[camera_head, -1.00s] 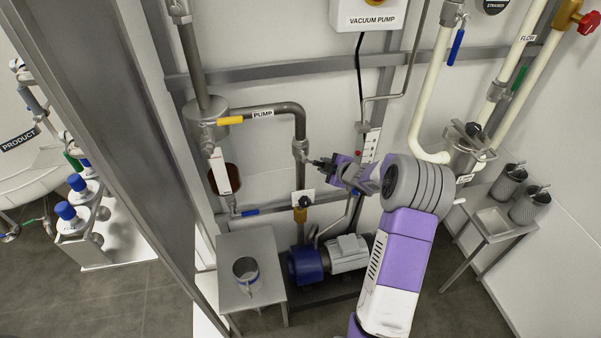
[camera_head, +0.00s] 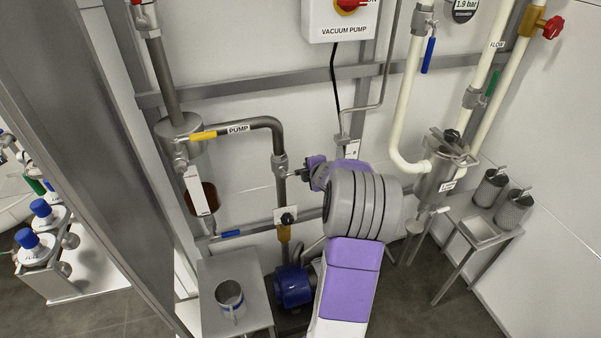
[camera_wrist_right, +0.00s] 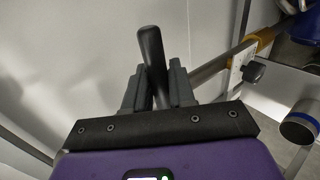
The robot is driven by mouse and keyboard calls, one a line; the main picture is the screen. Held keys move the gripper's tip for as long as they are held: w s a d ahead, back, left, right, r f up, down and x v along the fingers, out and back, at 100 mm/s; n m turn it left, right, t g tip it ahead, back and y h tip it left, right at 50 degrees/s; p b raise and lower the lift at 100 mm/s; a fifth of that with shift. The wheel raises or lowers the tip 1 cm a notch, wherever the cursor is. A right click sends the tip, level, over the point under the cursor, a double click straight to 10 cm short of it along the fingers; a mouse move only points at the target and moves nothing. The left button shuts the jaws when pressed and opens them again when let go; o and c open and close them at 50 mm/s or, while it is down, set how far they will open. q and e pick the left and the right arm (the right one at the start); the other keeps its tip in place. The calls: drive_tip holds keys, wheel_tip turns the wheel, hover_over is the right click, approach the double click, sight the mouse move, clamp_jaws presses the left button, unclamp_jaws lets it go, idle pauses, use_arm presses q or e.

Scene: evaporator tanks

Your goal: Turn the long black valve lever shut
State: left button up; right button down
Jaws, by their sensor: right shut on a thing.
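The long black lever (camera_wrist_right: 151,48) shows in the right wrist view. It stands between the two fingers of my right gripper (camera_wrist_right: 154,78), which is shut on it, and its rounded end sticks out past the fingertips. In the head view my right gripper (camera_head: 304,173) is just right of the steel valve body (camera_head: 281,163) on the grey vertical pipe below the PUMP label. The lever is too small and too covered to make out clearly there. My left gripper is out of view.
A steel table (camera_head: 215,268) with a metal mug (camera_head: 230,298) stands below left. A blue pump motor (camera_head: 293,285) sits low beside my right arm. A yellow-handled valve (camera_head: 204,136) is up left. A steel strainer housing (camera_head: 440,170) stands on the right.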

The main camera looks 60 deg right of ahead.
drive_tip(key=shift+s+d+r, duration=0.1)
drive_tip(key=c, duration=1.1)
unclamp_jaws()
drive_tip(key=p+v, duration=0.2)
drive_tip(key=v, duration=0.5)
drive_tip(key=shift+s+a, duration=0.15)
drive_tip(key=shift+a, duration=0.1)
drive_tip(key=shift+r, duration=0.15)
